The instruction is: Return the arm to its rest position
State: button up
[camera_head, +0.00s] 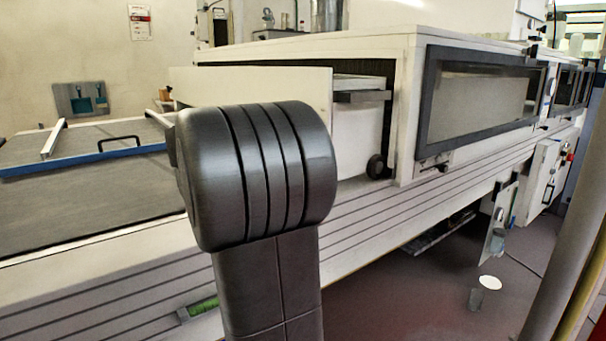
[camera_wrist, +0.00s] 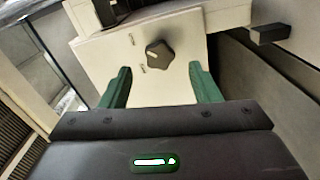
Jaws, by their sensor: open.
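My gripper (camera_wrist: 162,84) shows in the wrist view with its two green fingers spread apart. Nothing is between the fingers. Beyond them is a pale panel (camera_wrist: 105,58) with a dark star-shaped knob (camera_wrist: 159,56), which appears between the fingertips in the picture; I cannot tell how far off it is. In the head view my dark arm stands in the middle foreground and hides part of the machine. My gripper does not show in that view.
The long pale curing tunnel (camera_head: 405,110) with a dark-framed window (camera_head: 475,92) runs back to the right. A flat grey bed with a blue-edged frame (camera_head: 85,163) lies at left. A post (camera_head: 568,190) stands at far right. Open floor (camera_head: 420,300) shows at lower right.

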jog(key=p+v, duration=0.1)
jog(key=v, duration=0.8)
jog(key=w+d+n+p, duration=0.8)
jog(key=n+p, duration=0.9)
jog(key=p, duration=0.9)
jog(key=d, duration=0.3)
jog(key=shift+r+n, duration=0.15)
jog(key=shift+n, duration=0.15)
jog(key=shift+p, duration=0.35)
dwell(0.3)
